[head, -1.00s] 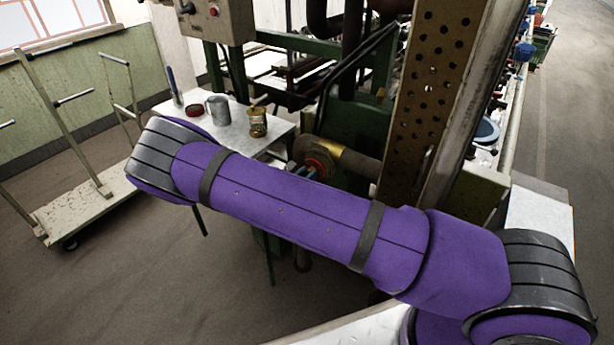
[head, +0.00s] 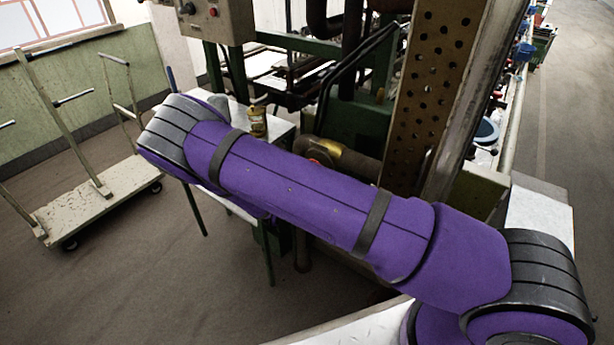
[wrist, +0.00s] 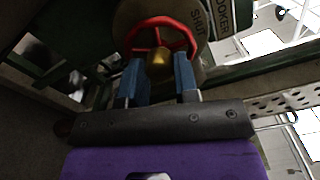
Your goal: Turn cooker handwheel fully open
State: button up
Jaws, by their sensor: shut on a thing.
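The red cooker handwheel (wrist: 187,35) with its brass hub (wrist: 159,62) is straight ahead in the wrist view, in front of a round plate with lettering. My gripper (wrist: 158,64) has its two blue fingers at the lower part of the wheel, one on each side of the hub. It is shut on the handwheel; the exact contact is hard to see. In the head view only a small red piece of the wheel (head: 315,161) shows above my purple arm, by the yellow valve body. My gripper is hidden there behind the arm.
A white side table (head: 279,128) with a small can (head: 257,121) stands behind my arm. A perforated metal column (head: 425,105) rises close to the right of the valve. A flat trolley (head: 95,205) stands at the left, with clear floor between.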

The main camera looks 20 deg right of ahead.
jog(key=n, duration=1)
jog(key=shift+n, duration=0.4)
jog(key=o, duration=0.8)
jog(key=shift+a, duration=0.15)
jog(key=shift+v, duration=3.35)
jog(key=shift+s, duration=0.1)
